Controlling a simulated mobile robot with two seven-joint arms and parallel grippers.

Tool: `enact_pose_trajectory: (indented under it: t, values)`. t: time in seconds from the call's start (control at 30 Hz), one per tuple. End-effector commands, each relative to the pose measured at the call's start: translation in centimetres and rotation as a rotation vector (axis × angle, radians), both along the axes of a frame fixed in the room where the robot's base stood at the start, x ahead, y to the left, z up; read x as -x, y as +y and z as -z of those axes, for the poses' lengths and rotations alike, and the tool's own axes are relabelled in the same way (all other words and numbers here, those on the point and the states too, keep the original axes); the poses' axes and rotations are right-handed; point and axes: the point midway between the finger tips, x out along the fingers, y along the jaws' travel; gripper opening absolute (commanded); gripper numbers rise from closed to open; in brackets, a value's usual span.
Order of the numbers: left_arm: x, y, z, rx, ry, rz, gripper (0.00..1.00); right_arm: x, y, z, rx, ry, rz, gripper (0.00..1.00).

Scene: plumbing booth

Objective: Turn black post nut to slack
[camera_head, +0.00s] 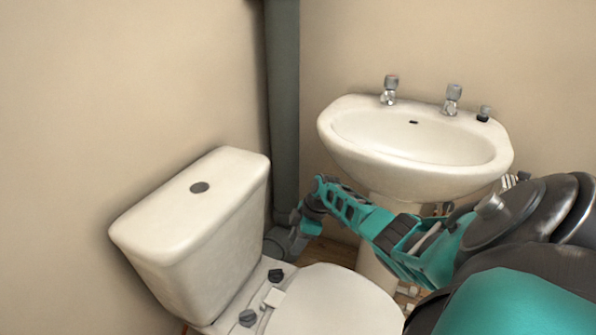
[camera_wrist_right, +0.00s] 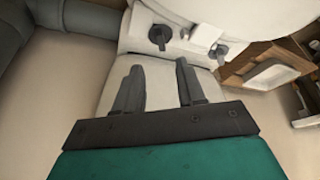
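Two small black nuts stand at the back of the toilet seat (camera_head: 335,305): one near the pipe side (camera_head: 276,275), one nearer me (camera_head: 247,318). Two dark knob-like pieces also show in the right wrist view, one in the upper middle (camera_wrist_right: 160,36) and one to its right (camera_wrist_right: 217,52). I cannot tell which is the black post nut. My right gripper (camera_head: 308,214) reaches left past the basin, above and beyond the seat. In the wrist view its two fingers (camera_wrist_right: 160,85) are apart with nothing between them. My left gripper is not in view.
The cistern (camera_head: 195,215) stands at the left and a grey pipe (camera_head: 285,100) runs up the corner. My right arm covers the lower right.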

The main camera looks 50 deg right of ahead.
Motion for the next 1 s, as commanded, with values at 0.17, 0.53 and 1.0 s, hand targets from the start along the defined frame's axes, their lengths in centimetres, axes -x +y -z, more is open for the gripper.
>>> enact_pose_trajectory:
  t: [0.17,0.53,1.0]
  values:
    - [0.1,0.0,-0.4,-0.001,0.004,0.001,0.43,0.2,-0.3,-0.9,0.001,-0.001,-0.001,0.39]
    - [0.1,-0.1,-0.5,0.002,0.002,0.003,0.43,0.5,-0.1,-0.3,0.024,0.006,-0.022,0.26]
    - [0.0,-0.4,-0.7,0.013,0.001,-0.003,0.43,4.4,3.0,6.6,0.661,0.056,-0.657,0.0]
